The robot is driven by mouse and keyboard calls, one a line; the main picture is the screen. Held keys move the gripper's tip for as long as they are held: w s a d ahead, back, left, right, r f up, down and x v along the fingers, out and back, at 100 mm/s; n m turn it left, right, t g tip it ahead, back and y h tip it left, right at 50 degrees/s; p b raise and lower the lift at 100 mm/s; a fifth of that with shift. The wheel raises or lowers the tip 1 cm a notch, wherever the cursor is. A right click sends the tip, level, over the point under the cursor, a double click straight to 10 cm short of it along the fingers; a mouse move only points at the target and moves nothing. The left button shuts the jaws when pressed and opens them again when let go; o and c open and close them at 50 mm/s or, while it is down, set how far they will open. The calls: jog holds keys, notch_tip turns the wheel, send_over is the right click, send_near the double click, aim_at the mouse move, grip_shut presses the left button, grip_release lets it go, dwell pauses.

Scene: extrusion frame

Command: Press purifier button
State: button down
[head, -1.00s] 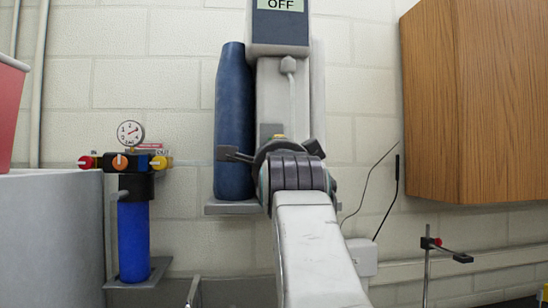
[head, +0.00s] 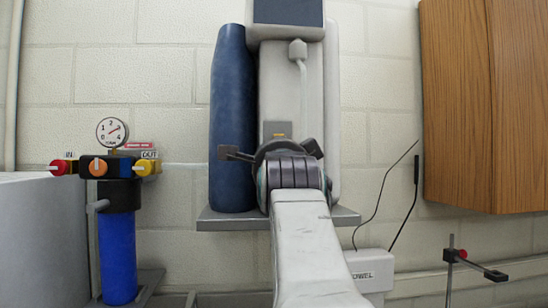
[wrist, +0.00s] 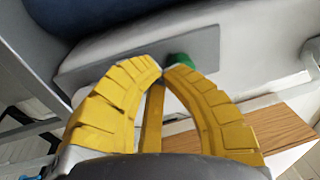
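The purifier (head: 319,120) is a pale upright unit on a grey wall shelf, with a dark blue cylinder at its left. Its dark top display (head: 288,11) is cut off by the picture's upper edge, so its text is out of view. In the wrist view a green button (wrist: 181,61) sits on a grey panel (wrist: 202,48) of the purifier. My gripper (wrist: 163,71) has yellow ribbed fingers with their tips together, empty, just in front of the button and overlapping its lower part. I cannot tell whether they touch. In the head view my arm mostly hides the gripper.
A blue filter (head: 118,255) with a gauge (head: 112,131) and coloured knobs stands at left. A wooden cabinet (head: 460,105) hangs at right. A clamp stand (head: 450,270) is at lower right. The wall between purifier and cabinet holds only thin black cables.

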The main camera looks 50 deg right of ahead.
dwell(0.4)
jog(key=shift+b+x, duration=0.3)
jog(key=shift+x, duration=0.7)
jog(key=shift+s+a+f, duration=0.1)
jog(key=shift+a+f, duration=0.05)
jog(key=shift+s+a, duration=0.2)
jog(key=shift+s, duration=0.05)
jog(key=b+v, duration=0.4)
jog(key=v, duration=0.9)
jog(key=shift+s, duration=0.1)
